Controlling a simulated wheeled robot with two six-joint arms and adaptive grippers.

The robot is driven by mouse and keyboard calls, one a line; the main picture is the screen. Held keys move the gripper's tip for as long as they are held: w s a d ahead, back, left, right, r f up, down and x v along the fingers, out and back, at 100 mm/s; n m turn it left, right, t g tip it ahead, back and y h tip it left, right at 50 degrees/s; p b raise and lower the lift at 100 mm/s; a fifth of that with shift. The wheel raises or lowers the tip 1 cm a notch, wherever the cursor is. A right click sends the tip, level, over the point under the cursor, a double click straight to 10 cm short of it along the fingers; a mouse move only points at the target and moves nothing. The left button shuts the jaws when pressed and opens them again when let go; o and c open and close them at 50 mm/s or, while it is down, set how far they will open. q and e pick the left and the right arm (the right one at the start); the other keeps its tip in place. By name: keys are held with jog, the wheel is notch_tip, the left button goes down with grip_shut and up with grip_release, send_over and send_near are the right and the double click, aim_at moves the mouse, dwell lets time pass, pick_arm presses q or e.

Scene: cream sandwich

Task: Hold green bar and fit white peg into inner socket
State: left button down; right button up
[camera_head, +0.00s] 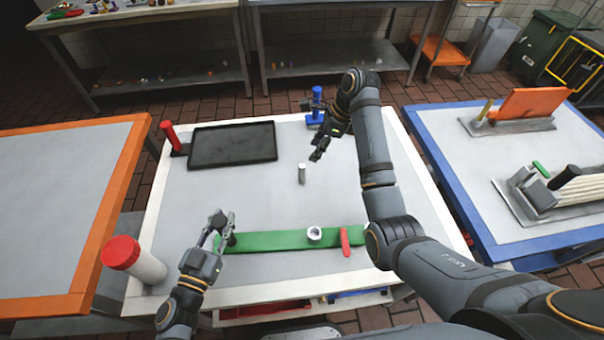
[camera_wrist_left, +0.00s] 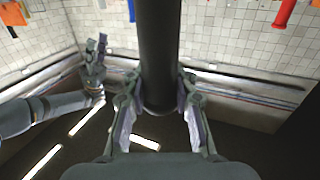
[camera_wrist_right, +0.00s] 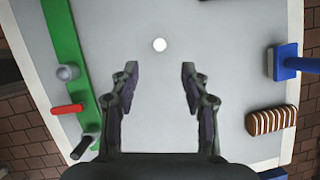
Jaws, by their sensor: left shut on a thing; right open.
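The green bar (camera_head: 280,240) lies flat along the table's front edge. My left gripper (camera_head: 226,228) is shut on a black post (camera_wrist_left: 158,60) at the bar's left end. A short white cylinder (camera_head: 314,234), perhaps the inner socket, and a red piece (camera_head: 345,242) are on the bar. The white peg (camera_head: 302,173) stands upright on the table, clear of the bar. My right gripper (camera_head: 318,148) is open and empty, above and beyond the peg. In the right wrist view the peg's round top (camera_wrist_right: 159,45) shows ahead, between the lines of the open fingers (camera_wrist_right: 158,85).
A black tray (camera_head: 232,144) and a red-handled piece (camera_head: 171,136) are at the back left. A blue piece (camera_head: 316,105) stands at the back. A red-topped white cylinder (camera_head: 135,260) is at the front left. The table's middle is mostly clear.

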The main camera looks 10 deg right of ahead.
aim_at(302, 170)
jog(key=x, duration=0.6)
jog(key=shift+a, duration=0.1)
jog(key=shift+x, duration=3)
jog(key=shift+s+d, duration=0.1)
jog(key=shift+d, duration=0.15)
grip_shut()
